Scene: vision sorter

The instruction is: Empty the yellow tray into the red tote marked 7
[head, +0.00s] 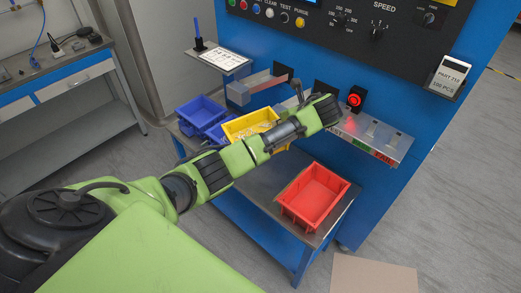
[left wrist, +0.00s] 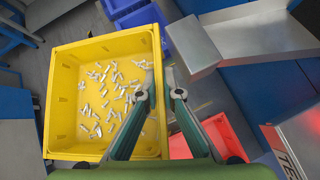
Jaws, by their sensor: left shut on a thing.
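The yellow tray (head: 243,126) is near the blue bins, partly hidden by my left arm. In the left wrist view the yellow tray (left wrist: 57,100) is large and holds many small silvery parts, spread over its floor. My left gripper (left wrist: 160,78) is shut on the tray's right wall, one finger on each side of it. In the head view its fingers are hidden by the arm. The red tote (head: 296,208) stands on the bench, right of and nearer than the tray. It looks empty, and no number is legible. My right gripper is not in view.
Blue bins (head: 200,108) stand left of the tray. A metal chute (head: 257,86) and a ledge (head: 374,137) with a lit red button (head: 355,97) stick out from the blue machine. Bare bench (head: 262,182) lies left of the tote. A cardboard piece (head: 372,274) lies in front.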

